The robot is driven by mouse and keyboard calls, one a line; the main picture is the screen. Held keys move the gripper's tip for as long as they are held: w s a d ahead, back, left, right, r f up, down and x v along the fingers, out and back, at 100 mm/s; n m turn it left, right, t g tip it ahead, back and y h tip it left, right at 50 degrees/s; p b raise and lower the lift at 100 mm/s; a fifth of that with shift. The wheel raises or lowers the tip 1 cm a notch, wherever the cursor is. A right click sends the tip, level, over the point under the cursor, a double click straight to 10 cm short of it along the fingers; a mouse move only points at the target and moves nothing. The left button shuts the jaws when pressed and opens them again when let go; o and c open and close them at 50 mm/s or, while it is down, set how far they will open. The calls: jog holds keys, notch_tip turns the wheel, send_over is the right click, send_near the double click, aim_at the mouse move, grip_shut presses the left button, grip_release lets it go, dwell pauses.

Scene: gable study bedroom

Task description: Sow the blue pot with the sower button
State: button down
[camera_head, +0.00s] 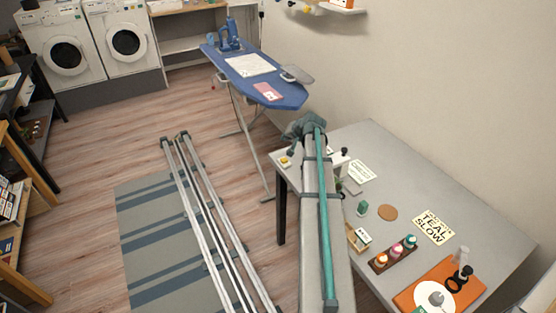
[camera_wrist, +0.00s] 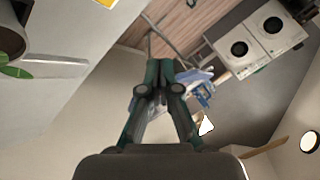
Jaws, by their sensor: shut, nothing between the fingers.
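My gripper (camera_wrist: 160,88) is shut and empty in the wrist view, its dark fingers together above the room. In the head view my own arm hides most of it near the table's far left corner. A small white block with a yellow top (camera_head: 285,161) sits at that corner; I cannot tell if it is the sower button. I cannot make out a blue pot in either view. A dark pot (camera_wrist: 10,28) with green leaves (camera_wrist: 20,70) shows at the left edge of the wrist view; its colour does not read as blue.
The grey table (camera_head: 410,185) holds a rack of bottles (camera_head: 379,262), a cork disc (camera_head: 387,212), a TEAL SLOW card (camera_head: 433,227), a small green object (camera_head: 362,208) and an orange tray (camera_head: 408,301). A blue ironing board (camera_head: 285,97) stands beyond. The table's far right is clear.

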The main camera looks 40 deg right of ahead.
jog(key=b, duration=0.3)
send_over(285, 160)
notch_tip(285, 160, down, 8)
jog(key=shift+r, duration=0.15)
jog(key=shift+f+b, duration=0.55)
jog(key=shift+f, duration=0.05)
dwell(1.2)
jog(key=shift+f+b, duration=0.4)
jog(key=shift+b, duration=0.1)
jog(key=shift+f+b, duration=0.35)
jog(key=shift+f, duration=0.05)
dwell(0.6)
jog(key=shift+r, duration=0.1)
dwell(0.3)
jog(key=shift+r+p, duration=0.3)
jog(key=shift+r, duration=0.45)
